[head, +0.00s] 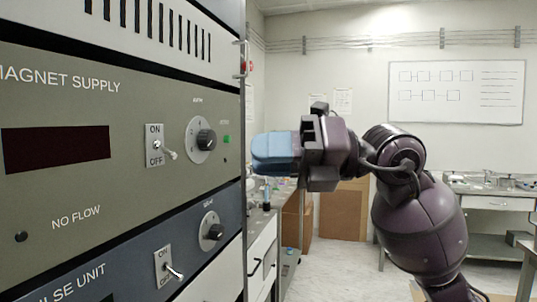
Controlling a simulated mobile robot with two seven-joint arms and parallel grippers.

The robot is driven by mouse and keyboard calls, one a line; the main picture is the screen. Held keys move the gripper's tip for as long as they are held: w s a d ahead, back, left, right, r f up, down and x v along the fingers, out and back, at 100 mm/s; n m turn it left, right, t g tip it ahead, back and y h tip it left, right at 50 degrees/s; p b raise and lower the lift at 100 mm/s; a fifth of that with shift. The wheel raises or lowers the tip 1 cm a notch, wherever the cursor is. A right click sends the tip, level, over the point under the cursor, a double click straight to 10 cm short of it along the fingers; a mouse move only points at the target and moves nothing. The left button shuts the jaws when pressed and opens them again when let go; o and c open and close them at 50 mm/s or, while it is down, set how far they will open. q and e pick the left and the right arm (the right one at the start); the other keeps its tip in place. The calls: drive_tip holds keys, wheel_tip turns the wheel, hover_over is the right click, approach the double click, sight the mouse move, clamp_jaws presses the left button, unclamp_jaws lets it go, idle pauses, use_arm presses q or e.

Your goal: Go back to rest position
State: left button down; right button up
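My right gripper (273,153) is in the middle of the head view, at the end of my dark purple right arm. Its blue fingers point left toward the instrument rack, and its tips appear just right of the rack's edge. The fingers overlap in this view, so I cannot tell any gap between them, and no held object shows. The magnet supply panel (75,195) fills the left side, with a toggle switch (157,146) and a round knob (205,139). My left gripper is not in view.
Below is the blue pulse unit panel (125,262) with its own toggle switch (168,267) and knob (213,232). A counter with drawers (262,262) stands behind the gripper. A whiteboard (456,92) hangs on the far wall, above a bench (495,202) at the right. Floor (340,262) shows between them.

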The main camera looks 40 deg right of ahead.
idle(0.5)
wheel_tip(320, 180, up, 6)
drive_tip(key=s+n+g+y, duration=0.1)
drive_tip(key=n+g+y, duration=0.25)
drive_tip(key=y, duration=0.45)
drive_tip(key=w+d+f+m+t+h, duration=0.3)
drive_tip(key=w+d+f+m+t, duration=0.4)
drive_tip(key=m+t, duration=0.55)
drive_tip(key=w+d+f+m+t+h, duration=0.1)
drive_tip(key=w+f+m+h, duration=0.3)
drive_tip(key=f+m+h, duration=0.85)
drive_tip(key=w+d+f+m+t+h, duration=0.1)
drive_tip(key=w+d+f+m+h, duration=0.15)
drive_tip(key=f+m+h, duration=0.95)
drive_tip(key=s+a+f+g+y, duration=0.2)
drive_tip(key=s+f+g+y, duration=0.1)
drive_tip(key=f, duration=0.9)
drive_tip(key=s+a+f+g+y, duration=0.2)
drive_tip(key=s+f, duration=0.2)
drive_tip(key=f, duration=0.9)
drive_tip(key=s+a+f+m+g, duration=0.3)
drive_tip(key=s+f+m+g, duration=0.1)
drive_tip(key=s+f, duration=1)
drive_tip(key=s+g, duration=0.1)
drive_tip(key=s, duration=0.2)
drive_tip(key=shift+s+a, duration=0.2)
drive_tip(key=shift+s, duration=0.15)
